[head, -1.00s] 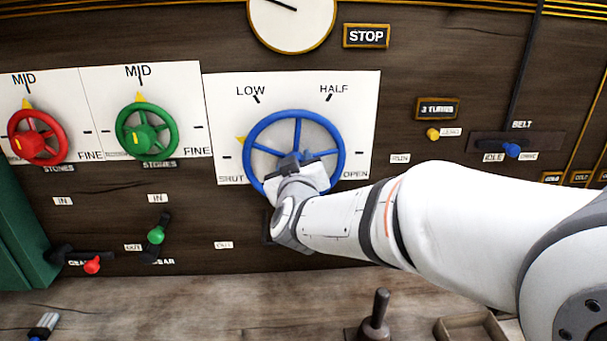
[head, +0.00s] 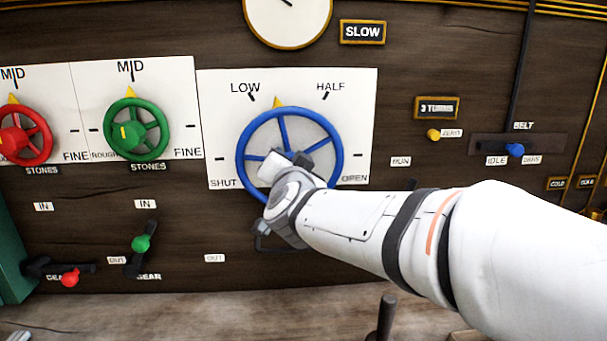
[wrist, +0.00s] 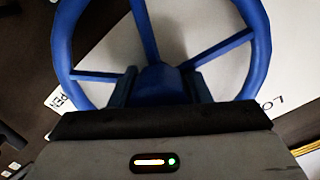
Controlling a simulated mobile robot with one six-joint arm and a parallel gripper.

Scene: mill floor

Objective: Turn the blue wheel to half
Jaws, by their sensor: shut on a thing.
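The blue wheel (head: 240,148) stands on a white plate marked SHUT, LOW, HALF and OPEN. Its yellow pointer (head: 278,101) is at the top, between the LOW mark (head: 252,97) and the HALF mark (head: 326,95). My gripper (head: 291,160) is at the middle of the wheel and hides the hub in the head view. In the wrist view, the jaws of my gripper (wrist: 160,90) are shut on the hub of the blue wheel (wrist: 258,50), one finger on each side.
A green wheel (head: 135,128) and a red wheel (head: 24,132) are to the left. Gear levers (head: 141,243) are at lower left. A blue-knobbed belt lever (head: 515,150) is at right.

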